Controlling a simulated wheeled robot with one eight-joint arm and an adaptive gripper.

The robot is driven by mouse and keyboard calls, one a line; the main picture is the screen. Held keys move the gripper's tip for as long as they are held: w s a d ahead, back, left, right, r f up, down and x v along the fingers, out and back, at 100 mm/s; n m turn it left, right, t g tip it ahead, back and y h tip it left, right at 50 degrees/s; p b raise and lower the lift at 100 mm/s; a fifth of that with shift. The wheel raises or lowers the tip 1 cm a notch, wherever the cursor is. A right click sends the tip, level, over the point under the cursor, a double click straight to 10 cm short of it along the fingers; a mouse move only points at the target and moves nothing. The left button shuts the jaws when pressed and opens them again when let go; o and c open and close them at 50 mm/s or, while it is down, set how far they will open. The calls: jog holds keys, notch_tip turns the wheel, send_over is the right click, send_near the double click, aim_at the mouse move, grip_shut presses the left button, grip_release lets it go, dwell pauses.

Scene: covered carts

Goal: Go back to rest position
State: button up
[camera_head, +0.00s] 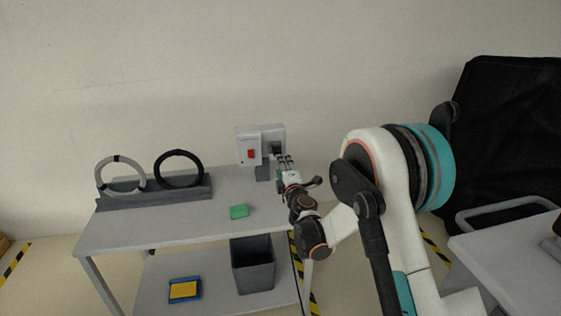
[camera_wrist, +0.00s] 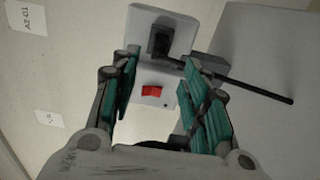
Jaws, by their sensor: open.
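My gripper (camera_head: 284,161) is at the end of my arm, above the right end of the grey cart top, close to a grey box with a red switch (camera_head: 251,154). In the wrist view my gripper (camera_wrist: 163,90) is open, with teal-padded fingers on both sides of the red switch (camera_wrist: 152,91) and nothing held between them. A black plug (camera_wrist: 161,38) sits in the grey box (camera_wrist: 178,20) just beyond the fingers. Whether a finger touches the box cannot be told.
The cart (camera_head: 150,226) holds a rack (camera_head: 150,198) with two rings and a green block (camera_head: 239,211). Its lower shelf has a dark bin (camera_head: 253,264) and a blue-and-yellow item (camera_head: 184,290). Another table (camera_head: 510,255) and a black-covered object (camera_head: 510,130) stand right.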

jog(key=shift+v, duration=0.9)
jog(key=shift+r, duration=0.1)
jog(key=s+d+r+m+h, duration=0.45)
jog(key=d+r+m, duration=0.25)
jog(key=d+r, duration=0.45)
jog(key=s+d+r+m+g+h, duration=0.35)
jog(key=s+d+m, duration=0.25)
jog(key=s+d, duration=0.45)
jog(key=s+f+m+g+y, duration=0.1)
jog(key=s+f+m+g, duration=0.1)
jog(key=s, duration=0.9)
jog(key=s+d+f+m+g+y, duration=0.1)
jog(key=s+f+m+g, duration=0.1)
jog(key=s, duration=0.9)
jog(key=s+d+f+m+g+y, duration=0.1)
jog(key=s+f+m+g, duration=0.2)
jog(key=s, duration=0.8)
jog(key=shift+s+d+f+m, duration=0.2)
jog(key=shift+d+f+m, duration=0.05)
jog(key=shift+f+m, duration=0.35)
